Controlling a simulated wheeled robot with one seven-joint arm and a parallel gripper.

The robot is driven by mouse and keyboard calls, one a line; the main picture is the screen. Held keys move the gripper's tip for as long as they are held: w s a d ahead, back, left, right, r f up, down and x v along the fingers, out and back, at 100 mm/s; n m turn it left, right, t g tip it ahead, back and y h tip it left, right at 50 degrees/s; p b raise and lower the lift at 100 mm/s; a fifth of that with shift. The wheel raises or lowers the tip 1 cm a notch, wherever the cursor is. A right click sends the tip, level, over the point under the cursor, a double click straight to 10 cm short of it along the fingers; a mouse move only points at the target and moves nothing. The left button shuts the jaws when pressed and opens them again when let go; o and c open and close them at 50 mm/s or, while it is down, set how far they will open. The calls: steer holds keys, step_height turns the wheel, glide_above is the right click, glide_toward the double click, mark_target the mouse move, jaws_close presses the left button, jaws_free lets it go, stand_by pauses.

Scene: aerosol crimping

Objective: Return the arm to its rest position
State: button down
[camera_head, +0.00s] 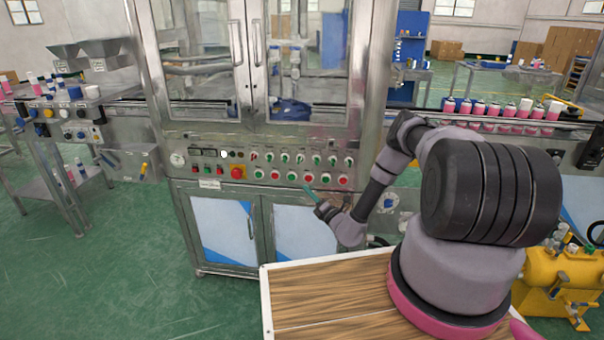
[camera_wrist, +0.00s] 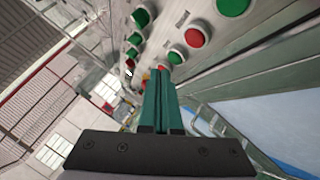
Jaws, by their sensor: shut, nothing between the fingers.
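My gripper (camera_head: 311,193) is in front of the crimping machine's control panel (camera_head: 215,172), near the lower row of buttons. In the wrist view my gripper (camera_wrist: 158,75) has its two green fingers together, with nothing between them. A red button (camera_wrist: 194,38) and several green buttons (camera_wrist: 142,18) show beyond the fingers. I cannot tell whether the fingertips touch the panel. My arm is bent and reaches out to the left from its base.
A wooden-topped table (camera_head: 320,292) is below my arm. The machine's cabinet doors (camera_head: 222,230) are under the panel. A conveyor with pink cans (camera_head: 495,112) runs at the right. A yellow device (camera_head: 562,280) stands at the lower right. Green floor (camera_head: 90,270) is clear at left.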

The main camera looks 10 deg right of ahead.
steer(key=s+a+r+n+g+y, duration=0.1)
steer(key=a+r+n+g+y, duration=0.25)
steer(key=r+n, duration=0.4)
steer(key=s+a+r+n+g+y, duration=0.1)
steer(key=a+r+n+g+y, duration=0.25)
steer(key=r, duration=0.65)
steer(key=s+a+r+n+g+y, duration=0.1)
steer(key=a+r+n+g+y, duration=0.1)
steer(key=r+n+g, duration=0.6)
steer(key=s+a+r+n+g+h, duration=0.1)
steer(key=s+r+n+g+h, duration=0.15)
steer(key=s+r+n, duration=0.5)
steer(key=s+d+r+n+t+h, duration=0.3)
steer(key=s+d+r+n+h, duration=0.3)
steer(key=s+r, duration=0.4)
steer(key=s+d+r+n+t+h, duration=0.3)
steer(key=s+d+r+n+h, duration=0.2)
steer(key=s, duration=1.2)
steer(key=d+r+h, duration=0.3)
steer(key=d+r, duration=0.1)
steer(key=r, duration=0.2)
steer(key=shift+s+d+n, duration=0.15)
steer(key=shift+s+n, duration=0.05)
steer(key=shift+n, duration=0.15)
